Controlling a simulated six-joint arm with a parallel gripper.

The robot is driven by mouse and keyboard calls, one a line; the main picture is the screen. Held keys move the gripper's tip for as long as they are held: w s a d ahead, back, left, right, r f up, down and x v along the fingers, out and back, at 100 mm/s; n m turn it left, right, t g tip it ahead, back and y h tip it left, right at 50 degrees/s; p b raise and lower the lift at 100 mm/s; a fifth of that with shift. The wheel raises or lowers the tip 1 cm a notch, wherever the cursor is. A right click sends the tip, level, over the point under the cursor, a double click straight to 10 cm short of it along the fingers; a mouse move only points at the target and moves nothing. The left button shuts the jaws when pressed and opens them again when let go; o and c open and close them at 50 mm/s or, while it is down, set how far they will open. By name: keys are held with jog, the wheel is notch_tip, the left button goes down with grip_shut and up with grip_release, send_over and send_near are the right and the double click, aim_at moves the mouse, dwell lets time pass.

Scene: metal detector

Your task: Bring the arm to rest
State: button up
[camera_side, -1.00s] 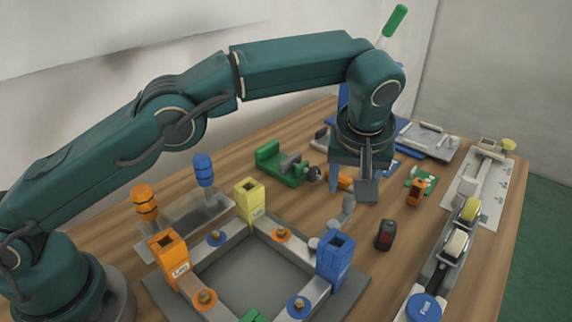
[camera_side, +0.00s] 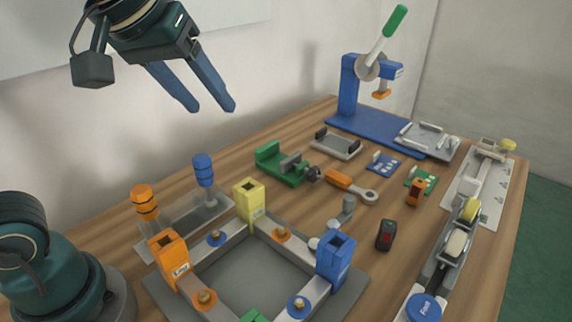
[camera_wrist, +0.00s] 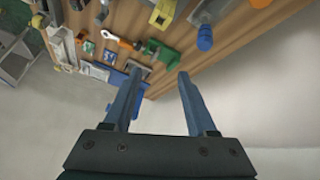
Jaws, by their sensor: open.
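My gripper (camera_side: 212,108) is at the upper left of the side view, raised high above the back of the table. Its two blue fingers are spread apart with nothing between them. In the wrist view my gripper (camera_wrist: 155,85) also shows open and empty, its fingers over the table edge and pale floor. No object touches the fingers.
The wooden table (camera_side: 120,228) holds a square frame with coloured posts (camera_side: 250,202), a green vise (camera_side: 280,165), a blue press with a green lever (camera_side: 350,85), an orange-handled tool (camera_side: 350,185), a black-and-red device (camera_side: 386,235) and a conveyor (camera_side: 440,265). The air around my gripper is clear.

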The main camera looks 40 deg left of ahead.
jog(key=s+f+m, duration=0.1)
jog(key=s+f, duration=0.2)
jog(key=s+f+m, duration=0.2)
jog(key=s+f, duration=0.1)
jog(key=s+f+m+h, duration=0.1)
jog(key=s+f, duration=0.2)
jog(key=f, duration=0.1)
jog(key=shift+s+d+f+g, duration=0.1)
jog(key=shift+s+g, duration=0.15)
jog(key=shift+g, duration=0.15)
jog(key=shift+w+m, duration=0.2)
jog(key=shift+m, duration=0.4)
